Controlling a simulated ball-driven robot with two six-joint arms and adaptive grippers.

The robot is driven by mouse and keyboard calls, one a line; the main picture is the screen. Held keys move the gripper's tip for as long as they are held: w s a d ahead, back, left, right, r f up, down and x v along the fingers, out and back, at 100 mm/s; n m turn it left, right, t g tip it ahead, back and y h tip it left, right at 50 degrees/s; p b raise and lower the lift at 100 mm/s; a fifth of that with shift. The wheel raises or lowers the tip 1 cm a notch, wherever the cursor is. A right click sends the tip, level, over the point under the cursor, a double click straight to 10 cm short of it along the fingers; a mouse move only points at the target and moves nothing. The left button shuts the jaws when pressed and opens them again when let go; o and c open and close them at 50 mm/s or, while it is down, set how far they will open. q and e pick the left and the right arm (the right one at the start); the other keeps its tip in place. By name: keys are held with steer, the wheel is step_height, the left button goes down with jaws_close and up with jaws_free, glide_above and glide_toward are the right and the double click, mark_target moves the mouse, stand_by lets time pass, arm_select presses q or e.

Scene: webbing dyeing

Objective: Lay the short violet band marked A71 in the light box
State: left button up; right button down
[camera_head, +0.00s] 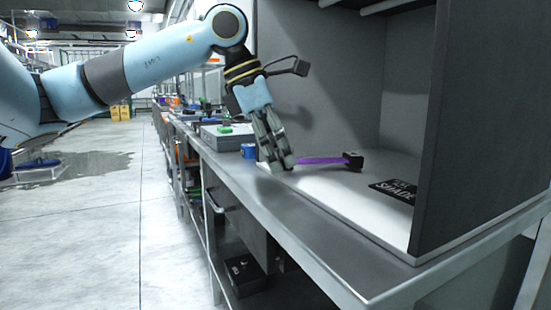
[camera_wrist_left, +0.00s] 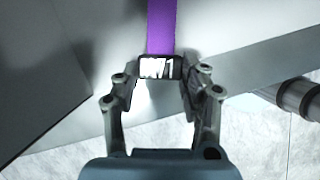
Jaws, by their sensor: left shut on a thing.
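The violet band (camera_head: 322,160) stretches right from my left gripper (camera_head: 279,164) to a black end block (camera_head: 353,160) in the head view. In the left wrist view my left gripper (camera_wrist_left: 160,88) is shut on the band's near black end tag (camera_wrist_left: 160,67), whose white marking is only partly readable and ends in "1". The violet strip (camera_wrist_left: 161,25) runs away from the tag. The light box (camera_head: 330,85) has grey walls and a pale floor. The band is at its open front, over or on that floor; I cannot tell whether it touches. My right gripper is not in view.
A black card reading "SHADE" (camera_head: 393,189) lies on the box floor to the right. The metal bench edge (camera_head: 290,240) runs along the front. A blue object (camera_head: 248,151) and a grey case (camera_head: 222,136) stand left of the box. The aisle floor (camera_head: 100,230) is clear nearby.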

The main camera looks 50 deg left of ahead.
arm_select(q)
steer(key=shift+f, duration=0.4)
steer(key=o, duration=1.3)
steer(key=shift+c, duration=0.2)
step_height(320, 180, up, 8)
steer(key=shift+w+r, duration=0.1)
steer(key=shift+r, duration=0.95)
